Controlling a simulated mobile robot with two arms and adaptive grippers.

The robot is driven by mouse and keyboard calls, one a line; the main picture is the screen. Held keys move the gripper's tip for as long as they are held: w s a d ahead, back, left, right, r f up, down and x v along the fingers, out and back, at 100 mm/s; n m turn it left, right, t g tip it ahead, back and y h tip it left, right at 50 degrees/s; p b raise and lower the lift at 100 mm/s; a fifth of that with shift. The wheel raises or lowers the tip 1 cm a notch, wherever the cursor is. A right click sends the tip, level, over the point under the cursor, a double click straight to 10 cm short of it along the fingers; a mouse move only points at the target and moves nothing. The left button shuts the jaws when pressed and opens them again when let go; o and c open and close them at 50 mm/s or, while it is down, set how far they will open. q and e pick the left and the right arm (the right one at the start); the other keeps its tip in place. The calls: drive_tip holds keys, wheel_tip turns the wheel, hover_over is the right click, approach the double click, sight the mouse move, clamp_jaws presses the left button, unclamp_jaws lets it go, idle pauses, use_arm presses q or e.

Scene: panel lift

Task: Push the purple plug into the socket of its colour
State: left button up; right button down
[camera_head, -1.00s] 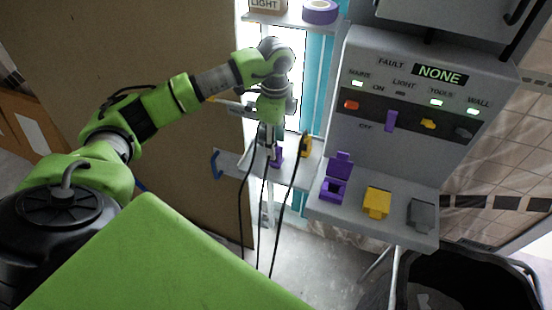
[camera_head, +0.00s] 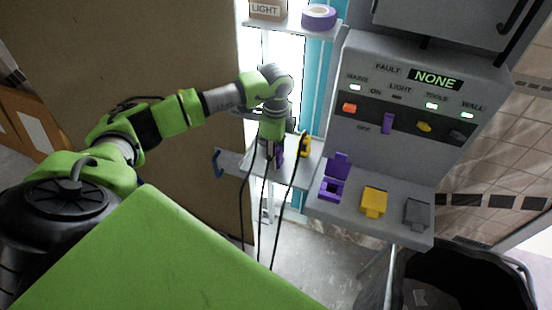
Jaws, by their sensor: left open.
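The purple plug (camera_head: 280,158) stands on a small grey shelf left of the panel, partly hidden by my left gripper. My left gripper (camera_head: 272,157) points down at the plug with its jaws open; whether the fingers are on both sides of it I cannot tell. The purple socket (camera_head: 332,189) is on the panel's sloping ledge, with its purple flap (camera_head: 339,165) raised behind it and its dark opening showing. My right gripper is not in view.
A yellow plug (camera_head: 304,145) stands beside the purple one. Black cables hang below the shelf. A yellow socket (camera_head: 373,202) and a grey socket (camera_head: 417,214) are right of the purple one. The panel (camera_head: 400,150) has switches, lit lamps and a display reading NONE.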

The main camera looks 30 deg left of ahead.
use_arm(q)
drive_tip(key=c, duration=1.1)
drive_tip(key=shift+r, duration=0.15)
drive_tip(key=shift+r, duration=0.2)
wheel_tip(320, 180, up, 2)
drive_tip(key=shift+w+r+b, duration=0.1)
drive_tip(key=shift+b, duration=0.4)
drive_tip(key=shift+s+d+r+b, duration=0.9)
drive_tip(key=shift+d+r, duration=0.8)
drive_tip(key=shift+d, duration=0.45)
drive_tip(key=shift+s+d+r+b, duration=0.7)
drive_tip(key=shift+s+d+r, duration=0.45)
drive_tip(key=shift+d+r, duration=0.8)
drive_tip(key=shift+s+d+r+b, duration=0.9)
drive_tip(key=shift+d+r, duration=0.6)
drive_tip(key=shift+d, duration=0.8)
